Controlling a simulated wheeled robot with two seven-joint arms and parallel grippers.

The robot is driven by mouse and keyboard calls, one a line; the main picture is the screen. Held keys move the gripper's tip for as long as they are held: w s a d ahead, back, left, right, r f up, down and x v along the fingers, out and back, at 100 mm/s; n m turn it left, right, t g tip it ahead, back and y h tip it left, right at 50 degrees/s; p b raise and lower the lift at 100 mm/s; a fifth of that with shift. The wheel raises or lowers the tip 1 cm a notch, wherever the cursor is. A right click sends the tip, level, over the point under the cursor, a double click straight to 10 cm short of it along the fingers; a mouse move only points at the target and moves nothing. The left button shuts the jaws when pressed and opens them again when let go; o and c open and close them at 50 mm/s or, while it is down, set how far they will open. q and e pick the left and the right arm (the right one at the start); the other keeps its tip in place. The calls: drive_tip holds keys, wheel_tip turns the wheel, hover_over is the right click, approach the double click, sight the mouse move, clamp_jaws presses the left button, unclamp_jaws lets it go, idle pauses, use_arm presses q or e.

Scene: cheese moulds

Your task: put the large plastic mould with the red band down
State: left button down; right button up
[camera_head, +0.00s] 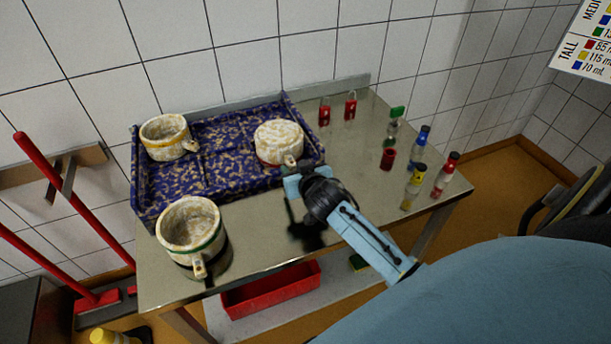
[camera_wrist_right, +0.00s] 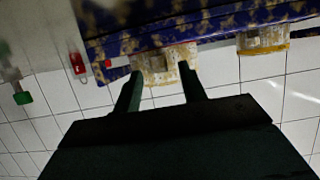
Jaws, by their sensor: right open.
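The mould with the red band (camera_head: 278,138) is mottled cream and sits on the right part of the blue patterned tray (camera_head: 222,168). Its closed face is up, the red band is low on its side, and its handle points toward my right gripper. My right gripper (camera_head: 296,184) is open and empty at the tray's right front corner, just short of the handle. In the right wrist view, the red-banded mould (camera_wrist_right: 166,62) shows beyond and between the open fingertips (camera_wrist_right: 160,82). My left gripper is not in view.
A yellow-banded mould (camera_head: 166,134) stands at the tray's back left. A green-banded mould (camera_head: 190,228) stands on the steel table (camera_head: 262,238), in front of the tray. Red padlocks (camera_head: 325,112) and several small bottles (camera_head: 415,180) stand to the right. The table's front middle is clear.

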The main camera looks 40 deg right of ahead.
drive_tip(key=v, duration=0.8)
drive_tip(key=shift+p, duration=0.4)
drive_tip(key=shift+s+f, duration=0.1)
drive_tip(key=shift+s, duration=0.05)
